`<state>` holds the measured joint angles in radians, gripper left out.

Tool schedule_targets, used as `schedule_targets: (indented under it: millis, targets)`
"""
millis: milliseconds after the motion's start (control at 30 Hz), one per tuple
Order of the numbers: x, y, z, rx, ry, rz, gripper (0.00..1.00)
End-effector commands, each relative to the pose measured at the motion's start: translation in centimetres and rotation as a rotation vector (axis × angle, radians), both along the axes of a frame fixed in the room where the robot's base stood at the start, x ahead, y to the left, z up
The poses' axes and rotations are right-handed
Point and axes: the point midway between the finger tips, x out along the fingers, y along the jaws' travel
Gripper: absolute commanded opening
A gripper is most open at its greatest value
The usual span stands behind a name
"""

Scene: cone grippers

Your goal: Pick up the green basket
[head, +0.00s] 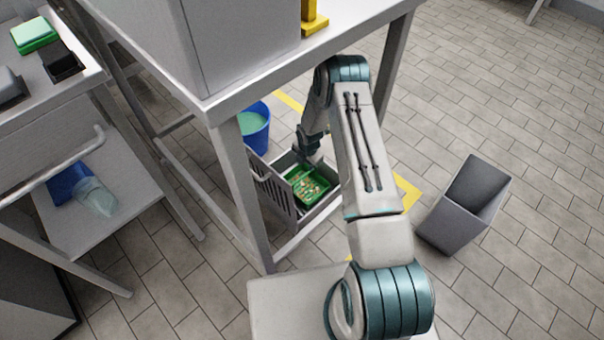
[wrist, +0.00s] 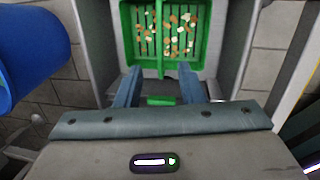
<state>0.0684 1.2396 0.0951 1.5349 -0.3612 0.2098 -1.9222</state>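The green basket (head: 306,184) sits inside a grey open-topped bin or drawer (head: 283,204) below the table, with small brown and pale bits in it. I cannot tell whether the fingers touch the basket. In the head view my gripper (head: 309,152) is partly hidden by my arm.
A blue bucket (head: 257,128) stands behind the bin and shows at the left of the wrist view (wrist: 30,50). A table leg (head: 242,195) rises left of the bin. A grey waste bin (head: 464,205) stands on open tiled floor at the right.

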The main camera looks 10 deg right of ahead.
Motion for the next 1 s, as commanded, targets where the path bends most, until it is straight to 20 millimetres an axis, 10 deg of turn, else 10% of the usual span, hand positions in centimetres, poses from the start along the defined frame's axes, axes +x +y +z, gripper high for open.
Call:
schedule_targets:
  millis: [400,1000]
  targets:
    - [1.1,0.1,-7.4,0.000,0.002,0.000,0.35]
    - [2.1,0.0,-13.0,0.000,0.001,-0.001,0.35]
